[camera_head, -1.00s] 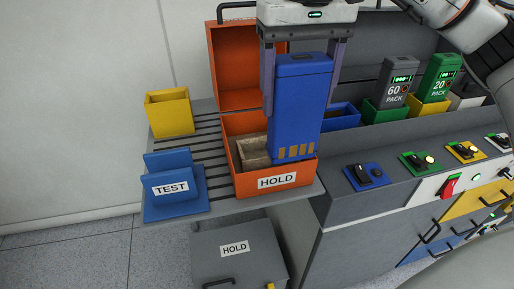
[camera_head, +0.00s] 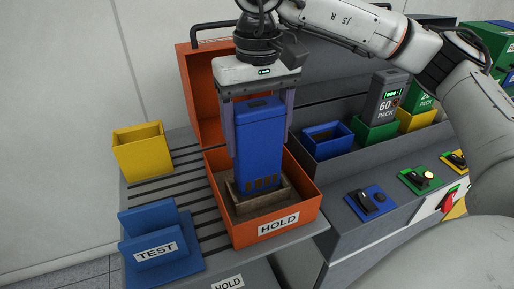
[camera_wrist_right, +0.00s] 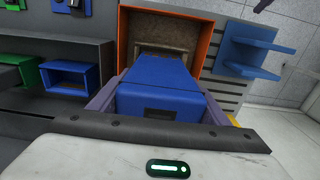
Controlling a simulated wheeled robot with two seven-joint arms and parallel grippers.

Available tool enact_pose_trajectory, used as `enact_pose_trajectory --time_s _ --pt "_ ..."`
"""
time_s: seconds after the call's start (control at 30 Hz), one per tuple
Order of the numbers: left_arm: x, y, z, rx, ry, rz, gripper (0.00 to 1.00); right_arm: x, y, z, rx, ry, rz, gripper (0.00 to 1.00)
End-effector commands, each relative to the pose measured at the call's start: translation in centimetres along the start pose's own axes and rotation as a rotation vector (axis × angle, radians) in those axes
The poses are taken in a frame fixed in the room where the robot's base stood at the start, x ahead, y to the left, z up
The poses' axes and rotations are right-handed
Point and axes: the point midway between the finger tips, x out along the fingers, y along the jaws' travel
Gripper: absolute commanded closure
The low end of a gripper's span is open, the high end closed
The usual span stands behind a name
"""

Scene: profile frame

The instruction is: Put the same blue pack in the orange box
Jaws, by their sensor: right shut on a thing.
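The blue pack (camera_head: 259,145) is upright between the fingers of my right gripper (camera_head: 259,125), which is shut on it. Its lower end is inside the orange box (camera_head: 302,212), at a brown holder (camera_head: 273,202) in the box; I cannot tell if it rests on the bottom. The box carries a HOLD label and its lid stands open at the back. In the right wrist view the blue pack (camera_wrist_right: 160,82) runs from the gripper (camera_wrist_right: 158,105) into the orange box (camera_wrist_right: 123,40). My left gripper is not in view.
The blue TEST stand (camera_head: 160,245) and a yellow bin (camera_head: 142,150) are left of the box on the slotted shelf. On the right are an empty blue socket (camera_head: 327,140), a grey 60 pack (camera_head: 386,98) in a green socket, and a panel of knobs.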

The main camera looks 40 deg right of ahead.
Motion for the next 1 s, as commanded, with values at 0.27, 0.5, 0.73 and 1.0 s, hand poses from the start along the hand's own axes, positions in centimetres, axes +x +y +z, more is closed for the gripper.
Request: enact_pose_trajectory --time_s 0.27,0.5,0.73,1.0 --pt "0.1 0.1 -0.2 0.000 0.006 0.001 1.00 3.1 0.0 0.0 0.000 0.001 -0.001 0.68" --pt "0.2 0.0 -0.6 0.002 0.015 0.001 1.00 3.2 0.0 0.0 0.000 0.002 -0.001 0.68" --pt "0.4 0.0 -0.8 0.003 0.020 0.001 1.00 3.4 0.0 0.0 0.000 -0.001 0.001 0.11" --pt "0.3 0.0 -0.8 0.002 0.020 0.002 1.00 3.3 0.0 0.0 0.000 0.000 0.000 0.11"
